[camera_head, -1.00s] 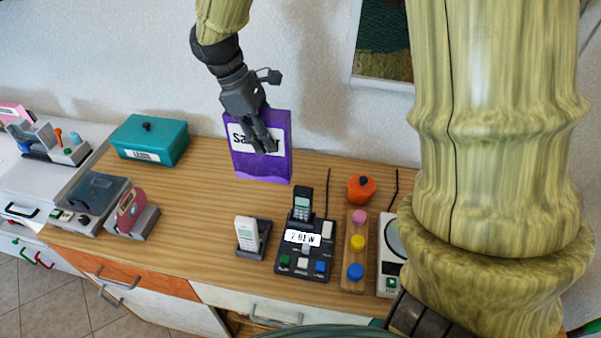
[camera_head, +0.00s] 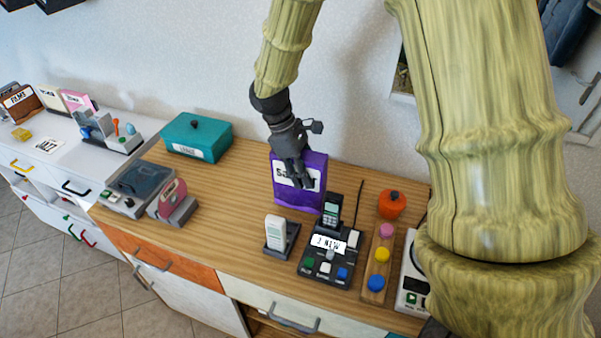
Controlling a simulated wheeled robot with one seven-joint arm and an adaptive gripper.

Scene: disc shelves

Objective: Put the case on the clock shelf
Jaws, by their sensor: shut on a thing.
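My gripper (camera_head: 297,180) is shut on a purple case (camera_head: 312,200) with a white label. The label is partly covered by the fingers; only some letters, starting "Sa", show. The case is held upright over the wooden cabinet top, behind the phone with the button base. I cannot tell whether its bottom edge touches the wood. No shelf marked with a clock can be made out in this view.
The wooden top (camera_head: 228,215) carries a teal box (camera_head: 197,138), a white handset (camera_head: 276,232), a black phone base (camera_head: 329,258), an orange pot (camera_head: 392,204) and colored knobs (camera_head: 381,255). A white cabinet (camera_head: 70,160) at left holds upright cases (camera_head: 22,104) and a sorter (camera_head: 110,130).

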